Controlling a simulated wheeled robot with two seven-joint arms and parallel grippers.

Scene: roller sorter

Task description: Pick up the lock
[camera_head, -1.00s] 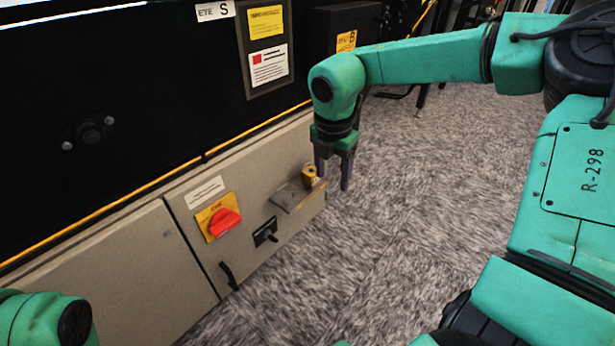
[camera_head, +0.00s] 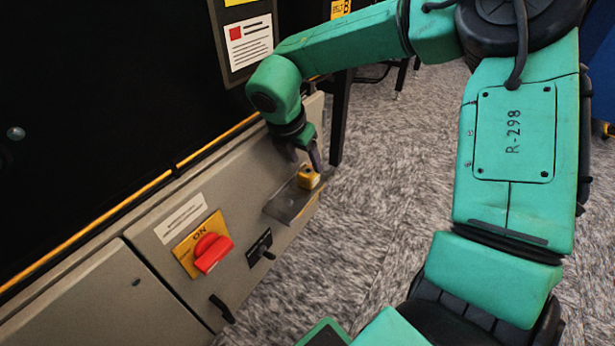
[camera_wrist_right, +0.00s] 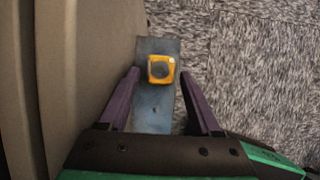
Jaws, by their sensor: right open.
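The lock (camera_head: 309,177) is a small yellow block with a dark top, standing on a grey metal shelf (camera_head: 287,207) fixed to the front of a beige cabinet. In the right wrist view the lock (camera_wrist_right: 161,69) sits near the shelf's far end, just beyond the fingertips. My right gripper (camera_head: 306,160) is close above and beside the lock. My left gripper is out of view.
The beige cabinet front (camera_head: 160,270) carries a red rotary switch (camera_head: 211,252) on a yellow plate, a small black switch (camera_head: 260,247) and a black handle (camera_head: 222,308). A dark post (camera_head: 340,118) stands behind the shelf. Carpeted floor to the right is open.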

